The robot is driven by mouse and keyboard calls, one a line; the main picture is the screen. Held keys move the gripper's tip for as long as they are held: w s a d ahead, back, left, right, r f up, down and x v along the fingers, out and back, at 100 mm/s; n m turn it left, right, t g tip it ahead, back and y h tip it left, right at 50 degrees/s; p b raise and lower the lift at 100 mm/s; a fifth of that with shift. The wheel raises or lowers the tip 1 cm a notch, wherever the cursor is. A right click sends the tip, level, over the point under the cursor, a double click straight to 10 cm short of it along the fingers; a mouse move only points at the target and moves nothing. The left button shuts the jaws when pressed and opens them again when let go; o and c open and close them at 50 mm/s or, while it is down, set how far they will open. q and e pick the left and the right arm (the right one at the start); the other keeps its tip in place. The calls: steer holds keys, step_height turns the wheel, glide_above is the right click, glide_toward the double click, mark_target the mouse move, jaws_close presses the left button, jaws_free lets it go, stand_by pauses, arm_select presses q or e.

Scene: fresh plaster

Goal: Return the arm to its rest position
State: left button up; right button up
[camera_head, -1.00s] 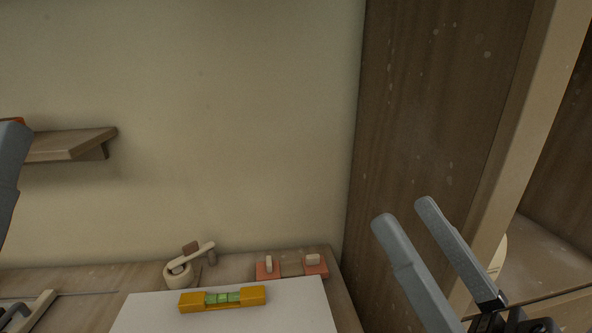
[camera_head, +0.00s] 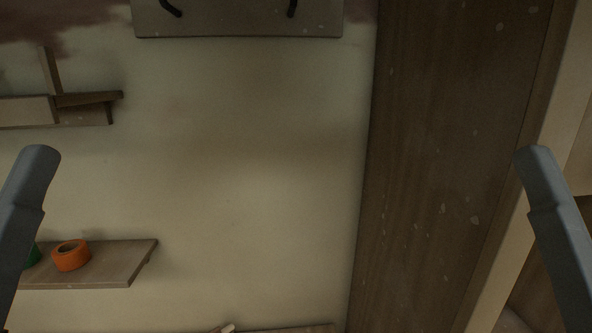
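I see nothing held at either visible tip.
A lower shelf (camera_head: 115,263) at left holds orange tape (camera_head: 71,255) and a green item (camera_head: 34,256). An upper shelf (camera_head: 85,117) is above it. A grey board (camera_head: 235,18) hangs at the top. The wall's middle is clear.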

arm_select(q)
step_height(320, 180, down, 20)
steer(key=b, duration=2.1)
steer(key=shift+f+b, duration=0.15)
steer(key=shift+b, duration=0.15)
arm_select(e)
step_height(320, 180, down, 20)
steer(key=shift+f, duration=0.15)
